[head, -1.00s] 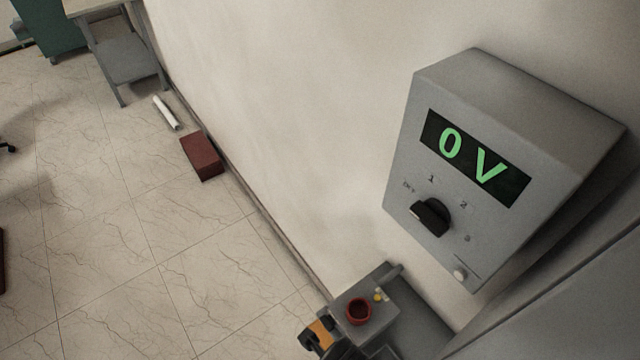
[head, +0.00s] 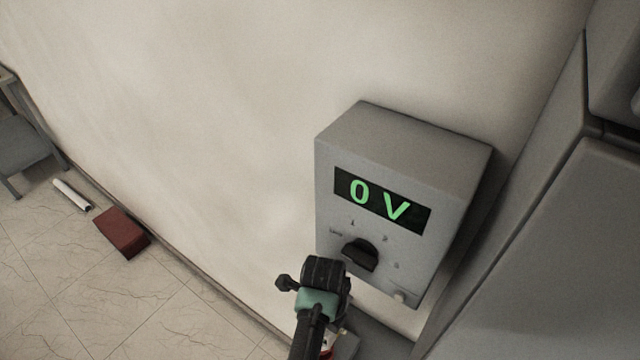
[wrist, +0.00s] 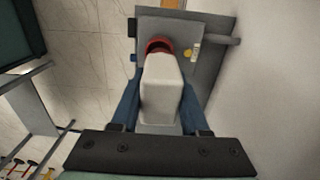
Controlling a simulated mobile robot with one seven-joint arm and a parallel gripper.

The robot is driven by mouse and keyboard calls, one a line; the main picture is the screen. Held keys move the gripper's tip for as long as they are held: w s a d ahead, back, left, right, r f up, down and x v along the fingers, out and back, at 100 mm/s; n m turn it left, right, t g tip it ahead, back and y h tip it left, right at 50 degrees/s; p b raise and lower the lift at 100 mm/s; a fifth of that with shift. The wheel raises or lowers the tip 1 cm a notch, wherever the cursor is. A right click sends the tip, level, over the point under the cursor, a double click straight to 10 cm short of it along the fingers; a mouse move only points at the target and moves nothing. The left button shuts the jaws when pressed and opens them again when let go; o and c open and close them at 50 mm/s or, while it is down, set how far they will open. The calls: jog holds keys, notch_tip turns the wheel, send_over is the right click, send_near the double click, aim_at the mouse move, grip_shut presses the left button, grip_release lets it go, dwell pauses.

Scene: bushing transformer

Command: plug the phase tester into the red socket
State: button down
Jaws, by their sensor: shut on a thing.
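The phase tester is a pale, blocky body (wrist: 161,90) in the middle of the wrist view. My gripper (wrist: 163,103) is shut on it, with a blue finger on each side. The red socket (wrist: 158,45) is a round red ring on a grey box, just beyond the tester's far end. The tester covers the near part of the ring, and I cannot tell whether its tip is in the ring or above it. In the head view my wrist hides most of this area, and the fingers and tester cannot be made out.
A grey wall unit (head: 395,200) reads 0 V and has a black knob (head: 360,254), close to the right of my wrist. The grey socket box (wrist: 215,60) shows a yellow part (wrist: 187,51). A grey cabinet (head: 530,250) stands at the right. A dark red block (head: 121,232) lies on the floor.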

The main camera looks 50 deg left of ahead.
jog(key=shift+f+b, duration=2.15)
jog(key=shift+f, duration=0.7)
jog(key=shift+c, duration=1.6)
grip_release()
jog(key=shift+r, duration=0.1)
notch_tip(320, 180, up, 13)
jog(key=shift+f+p, duration=0.1)
jog(key=shift+p, duration=0.4)
